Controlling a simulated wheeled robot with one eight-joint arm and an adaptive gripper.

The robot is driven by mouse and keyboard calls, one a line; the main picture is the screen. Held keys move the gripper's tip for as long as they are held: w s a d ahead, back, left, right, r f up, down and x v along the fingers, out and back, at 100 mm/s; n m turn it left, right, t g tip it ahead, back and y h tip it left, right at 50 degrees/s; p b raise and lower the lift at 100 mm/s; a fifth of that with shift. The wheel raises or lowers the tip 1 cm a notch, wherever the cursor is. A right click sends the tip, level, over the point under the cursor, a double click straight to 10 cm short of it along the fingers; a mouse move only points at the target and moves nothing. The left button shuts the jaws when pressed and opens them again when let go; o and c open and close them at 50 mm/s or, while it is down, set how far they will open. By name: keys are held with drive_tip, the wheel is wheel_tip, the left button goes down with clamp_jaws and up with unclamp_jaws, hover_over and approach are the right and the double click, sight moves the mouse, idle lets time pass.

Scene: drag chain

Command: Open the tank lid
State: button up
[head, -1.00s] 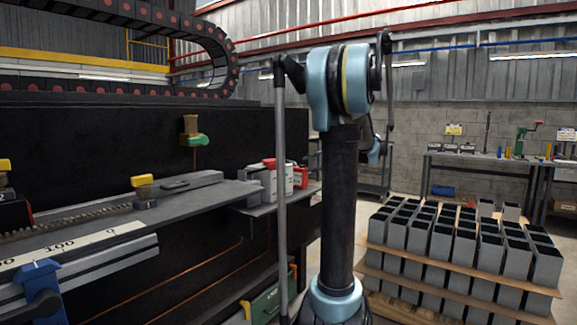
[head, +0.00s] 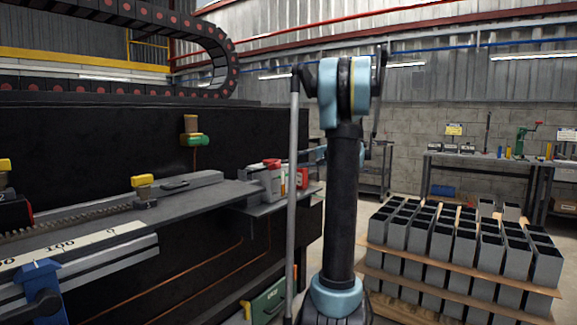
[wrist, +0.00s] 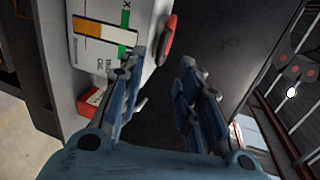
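The white tank (head: 288,180) stands on the side shelf of the machine in the head view, with a red lid (head: 271,162) on top. In the wrist view the tank (wrist: 105,65) is at upper left, with an orange, white and green label, and the round red lid (wrist: 168,40) appears edge-on, on the tank. My gripper (wrist: 165,62) is open and empty in the wrist view, its fingertips close to the red lid. I cannot tell whether a finger touches it. In the head view my gripper is hidden behind my arm.
A smaller red box (head: 303,178) stands beside the tank; it also shows in the wrist view (wrist: 90,102). The dark machine wall (head: 110,140) rises behind the shelf.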

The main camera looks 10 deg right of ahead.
sight(286, 162)
drive_tip(key=x, duration=0.7)
drive_tip(key=shift+a, duration=0.1)
clamp_jaws()
